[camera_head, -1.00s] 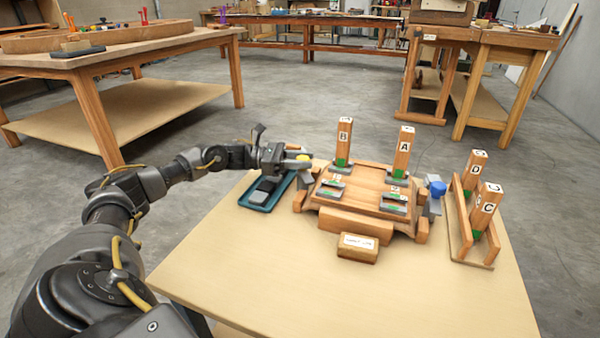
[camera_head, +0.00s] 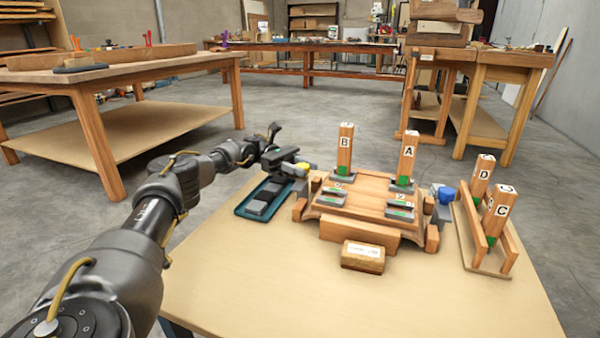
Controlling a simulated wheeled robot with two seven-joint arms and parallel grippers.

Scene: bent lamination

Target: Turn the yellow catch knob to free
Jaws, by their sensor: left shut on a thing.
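The yellow catch knob (camera_head: 304,167) is at the left end of the wooden bending form (camera_head: 375,187), near its back left corner. My left gripper (camera_head: 297,167) reaches in from the left and is shut on the yellow knob. The fingers hide part of the knob, and its exact turn angle is too small to read. A blue knob (camera_head: 446,195) sits on a grey bracket at the form's right end. My right gripper is not in view.
Upright blocks B (camera_head: 345,148) and A (camera_head: 407,157) stand at the form's back. A teal tray (camera_head: 244,210) with dark grey pieces lies below my left gripper. A rack (camera_head: 462,235) holds blocks D and C. A labelled wooden block (camera_head: 363,257) lies in front; the table's front is clear.

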